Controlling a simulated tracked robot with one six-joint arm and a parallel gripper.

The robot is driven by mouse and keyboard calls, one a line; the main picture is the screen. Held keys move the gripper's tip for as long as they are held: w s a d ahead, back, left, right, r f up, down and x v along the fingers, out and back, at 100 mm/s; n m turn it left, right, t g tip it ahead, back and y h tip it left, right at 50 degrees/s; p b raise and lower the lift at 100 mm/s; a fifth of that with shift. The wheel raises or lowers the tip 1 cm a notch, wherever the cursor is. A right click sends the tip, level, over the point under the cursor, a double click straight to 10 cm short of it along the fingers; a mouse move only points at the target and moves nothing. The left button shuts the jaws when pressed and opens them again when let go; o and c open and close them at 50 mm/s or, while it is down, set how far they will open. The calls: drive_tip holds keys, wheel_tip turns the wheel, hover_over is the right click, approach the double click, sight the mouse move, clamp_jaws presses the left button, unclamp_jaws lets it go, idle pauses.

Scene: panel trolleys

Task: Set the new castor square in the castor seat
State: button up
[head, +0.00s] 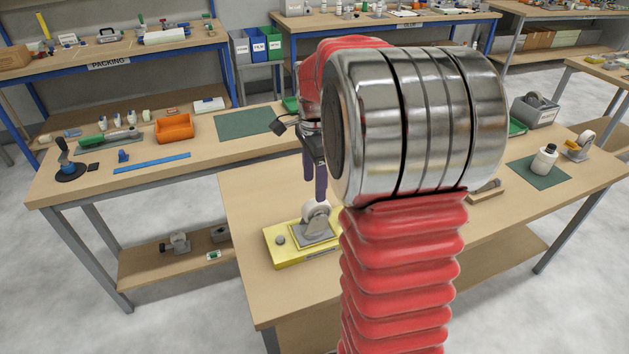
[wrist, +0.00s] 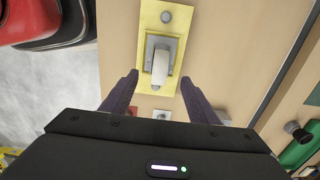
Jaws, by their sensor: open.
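A castor with a white wheel and grey bracket (head: 316,216) stands upright on a yellow block (head: 283,261) near the front of the middle bench. In the wrist view, the castor's wheel (wrist: 161,66) and grey plate lie within the darker outline on the yellow block (wrist: 149,22); I cannot tell if the plate is fully seated. My gripper (head: 314,188) is just above the castor, pointing down. In the wrist view my gripper (wrist: 159,78) is open, with one purple finger on each side of the wheel and visible gaps. My arm hides part of the bench.
Another castor (head: 580,147) stands at the right end of the bench, near a white bottle (head: 544,160) on a green mat. A brush (head: 486,190) lies right of my arm. An orange bin (head: 174,128) stands on the left bench. Bare wood surrounds the yellow block.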

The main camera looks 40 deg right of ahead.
drive_tip(key=shift+s+a+r, duration=0.1)
drive_tip(key=shift+a+r, duration=0.2)
drive_tip(key=shift+a, duration=0.2)
drive_tip(key=s+a+r+n+t, duration=0.2)
drive_tip(key=s+a+n, duration=0.6)
drive_tip(key=a+n, duration=0.2)
drive_tip(key=s+a+r+n+t, duration=0.3)
drive_tip(key=s+a+n, duration=0.5)
drive_tip(key=a+n, duration=0.2)
drive_tip(key=shift+s+a+r+n+t, duration=0.3)
drive_tip(key=shift+s+a+n, duration=0.1)
drive_tip(key=shift+a, duration=0.4)
drive_tip(key=shift+d, duration=0.1)
